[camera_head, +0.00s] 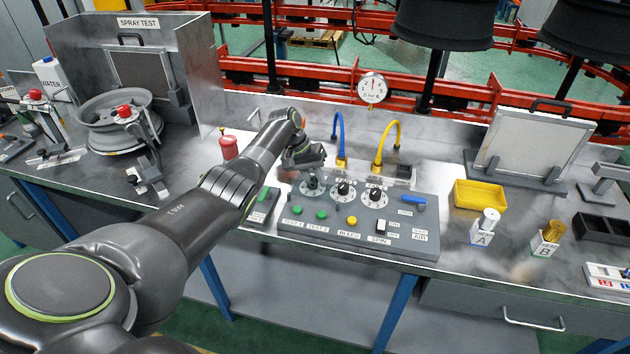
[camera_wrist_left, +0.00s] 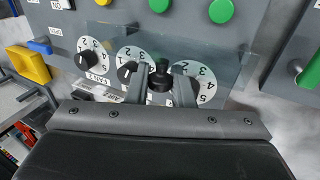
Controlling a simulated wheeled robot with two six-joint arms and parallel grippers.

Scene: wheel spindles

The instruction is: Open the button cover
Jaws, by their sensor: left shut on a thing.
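The control panel (camera_head: 330,245) lies on the bench with three numbered dials, green and yellow buttons and labels. A clear cover (camera_wrist_left: 229,62) spans the dials in the left wrist view; its tilt is hard to tell. A small black knob (camera_wrist_left: 160,72) stands on it between two dials. My left gripper (camera_wrist_left: 160,90) is shut on this knob, one finger on each side. In the head view my left gripper (camera_head: 305,160) is over the panel's back left part, by the leftmost dial, and its arm hides part of the bench. My right gripper is not in view.
Blue (camera_head: 338,135) and yellow (camera_head: 385,140) hoses rise behind the panel near a pressure gauge (camera_head: 372,89). A red container (camera_head: 228,147) and a small grey box (camera_head: 262,207) stand to the left.

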